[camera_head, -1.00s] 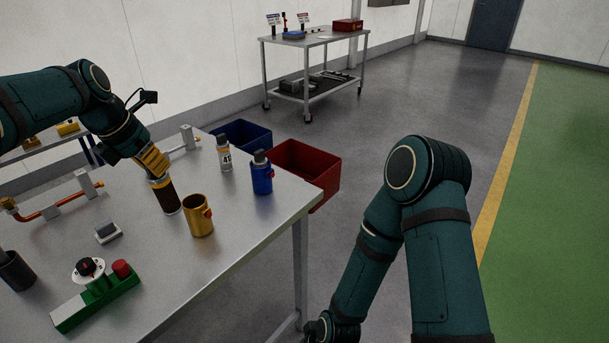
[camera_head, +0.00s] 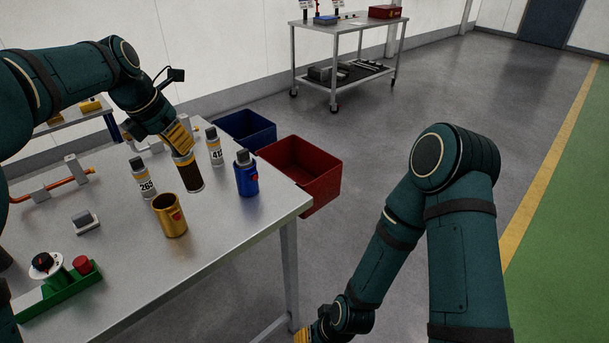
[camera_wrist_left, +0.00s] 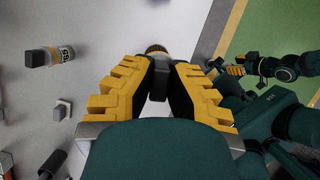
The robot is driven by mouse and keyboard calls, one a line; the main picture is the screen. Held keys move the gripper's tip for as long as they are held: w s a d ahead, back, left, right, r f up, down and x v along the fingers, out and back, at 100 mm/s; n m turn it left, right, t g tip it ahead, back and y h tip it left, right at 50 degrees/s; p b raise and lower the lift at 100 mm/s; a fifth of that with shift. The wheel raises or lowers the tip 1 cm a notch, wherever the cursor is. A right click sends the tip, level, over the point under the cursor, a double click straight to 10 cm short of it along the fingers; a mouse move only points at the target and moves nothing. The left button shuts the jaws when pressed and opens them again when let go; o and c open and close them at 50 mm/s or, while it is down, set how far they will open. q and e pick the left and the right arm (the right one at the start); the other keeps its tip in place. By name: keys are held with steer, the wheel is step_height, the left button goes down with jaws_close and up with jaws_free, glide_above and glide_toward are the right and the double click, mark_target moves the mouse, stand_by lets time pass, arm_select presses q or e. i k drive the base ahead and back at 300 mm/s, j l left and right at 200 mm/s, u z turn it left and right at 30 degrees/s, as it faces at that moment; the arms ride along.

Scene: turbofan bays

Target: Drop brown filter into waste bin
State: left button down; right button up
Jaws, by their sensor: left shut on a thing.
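The brown filter (camera_head: 189,175), a dark cylinder with light ends, hangs upright in my left gripper (camera_head: 180,142) over the bench's far side. My left gripper's yellow fingers are shut on its upper end. In the left wrist view one end of the filter (camera_wrist_left: 157,49) shows between the fingertips (camera_wrist_left: 158,66). A red open bin (camera_head: 320,187) and a blue open bin (camera_head: 247,130) stand beyond the bench, right of the gripper; which is the waste bin I cannot tell. My right gripper (camera_head: 301,337) barely shows at the bottom edge; its jaw state is unclear.
Around the filter on the bench (camera_head: 120,245) stand a can marked 269 (camera_head: 142,180), another can (camera_head: 214,148), a blue can (camera_head: 246,176) and a gold cup (camera_head: 170,217). A green switch box (camera_head: 62,290) sits near left. A cart (camera_head: 345,45) stands behind.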

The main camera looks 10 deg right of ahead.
mark_target(303, 183)
steer(key=i+l, duration=0.1)
steer(key=l, duration=0.45)
steer(key=i+l+u, duration=0.15)
steer(key=l, duration=0.9)
steer(key=i+u, duration=0.05)
